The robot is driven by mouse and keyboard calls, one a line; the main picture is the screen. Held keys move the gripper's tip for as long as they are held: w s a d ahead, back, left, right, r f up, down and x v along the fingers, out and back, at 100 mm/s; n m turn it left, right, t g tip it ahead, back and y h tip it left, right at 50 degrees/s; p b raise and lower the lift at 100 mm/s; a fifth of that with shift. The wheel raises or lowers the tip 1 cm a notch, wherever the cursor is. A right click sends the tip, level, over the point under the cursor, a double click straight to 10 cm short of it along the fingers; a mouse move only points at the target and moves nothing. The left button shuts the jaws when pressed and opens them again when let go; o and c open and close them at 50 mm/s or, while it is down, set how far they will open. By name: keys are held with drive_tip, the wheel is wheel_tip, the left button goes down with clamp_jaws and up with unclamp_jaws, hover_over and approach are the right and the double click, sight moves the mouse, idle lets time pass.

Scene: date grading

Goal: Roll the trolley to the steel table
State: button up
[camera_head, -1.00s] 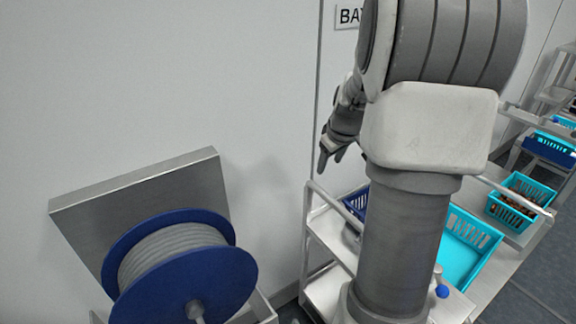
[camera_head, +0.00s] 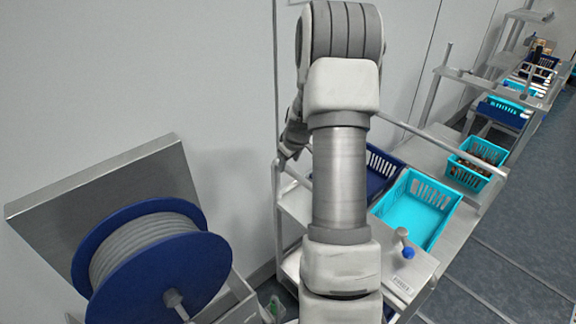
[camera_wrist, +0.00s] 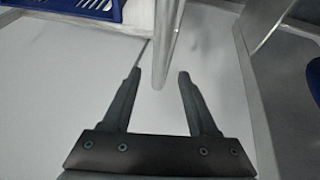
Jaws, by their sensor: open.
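A grey metal trolley (camera_head: 430,262) with a raised rail stands at the centre right of the head view, just beyond my arm. It carries baskets on its top. My gripper (camera_wrist: 160,78) is open in the wrist view. A pale round bar (camera_wrist: 166,40), seemingly the trolley's rail, reaches down between the two fingertips; the fingers are not closed on it. In the head view my gripper (camera_head: 290,150) is small and partly hidden beside my arm, over the trolley's left end. I cannot tell for sure which surface farther back is the steel table.
An empty turquoise basket (camera_head: 418,207), a dark blue basket (camera_head: 379,172) and a turquoise basket of dates (camera_head: 476,162) sit on top. A blue cable reel (camera_head: 150,265) stands at left by the wall. More shelving (camera_head: 535,90) stands farther back. The floor (camera_head: 510,260) at right is clear.

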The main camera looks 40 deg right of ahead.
sight(288, 167)
drive_tip(key=shift+x, duration=1.8)
clamp_jaws()
